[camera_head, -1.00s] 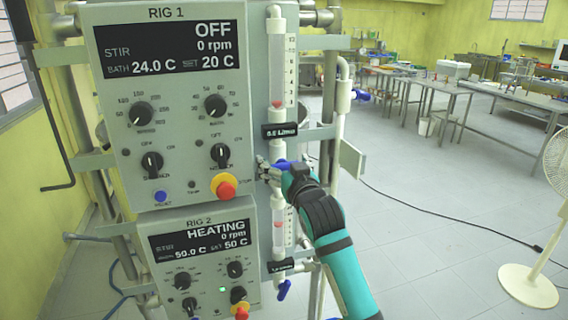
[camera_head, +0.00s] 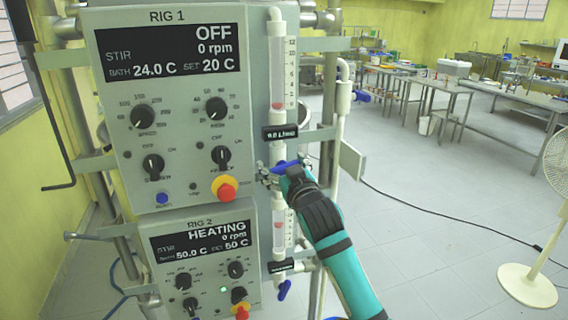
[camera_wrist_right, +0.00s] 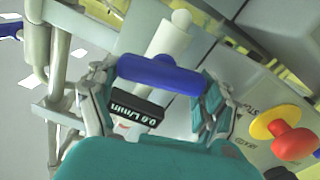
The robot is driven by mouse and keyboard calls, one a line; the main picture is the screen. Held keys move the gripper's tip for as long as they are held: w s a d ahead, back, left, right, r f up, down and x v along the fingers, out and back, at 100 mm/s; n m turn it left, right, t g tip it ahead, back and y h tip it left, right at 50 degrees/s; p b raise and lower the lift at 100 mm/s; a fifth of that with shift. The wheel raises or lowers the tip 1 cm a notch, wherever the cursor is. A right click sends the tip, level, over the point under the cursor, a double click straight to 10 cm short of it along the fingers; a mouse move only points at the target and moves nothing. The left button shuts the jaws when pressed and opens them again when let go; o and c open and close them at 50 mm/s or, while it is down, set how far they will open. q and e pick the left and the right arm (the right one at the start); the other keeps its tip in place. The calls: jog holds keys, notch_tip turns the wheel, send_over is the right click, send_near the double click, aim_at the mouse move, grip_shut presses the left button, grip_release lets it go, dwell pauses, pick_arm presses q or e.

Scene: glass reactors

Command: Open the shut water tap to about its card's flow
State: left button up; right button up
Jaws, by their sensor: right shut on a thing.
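The blue tap handle (camera_head: 286,167) sits below the upper clear flow tube (camera_head: 278,70) on the right side of the rig. My right gripper (camera_head: 277,174) is shut on this handle. In the right wrist view the blue handle (camera_wrist_right: 161,74) lies crosswise between the two fingers. A red float (camera_head: 277,105) sits low in the upper tube. A black label (camera_head: 280,132) below that tube is too blurred to read. In the wrist view a black label (camera_wrist_right: 136,107) ends in "L/min"; its number looks like 0.6 or 0.8. My left gripper is not in view.
The RIG 1 panel (camera_head: 180,95), reading OFF, stands just left of the tap, with a red stop button (camera_head: 225,189) near my gripper. Below are the RIG 2 panel (camera_head: 200,250) and another blue handle (camera_head: 285,290).

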jog(key=n+p, duration=0.1)
jog(key=n, duration=0.1)
jog(key=n+p, duration=0.1)
jog(key=n, duration=0.2)
jog(key=shift+a+n, duration=0.2)
jog(key=shift+n, duration=0.1)
jog(key=shift+s+a+f+n+p, duration=0.15)
jog(key=shift+n+p, duration=0.15)
jog(key=shift+n, duration=0.7)
jog(key=shift+w+f+n+p, duration=0.1)
jog(key=shift+n+p, duration=0.2)
jog(key=shift+n, duration=0.7)
jog(key=o, duration=0.9)
jog(key=shift+s, duration=0.15)
jog(key=v, duration=1.1)
jog(key=shift+s, duration=0.35)
jog(key=shift+f, duration=0.1)
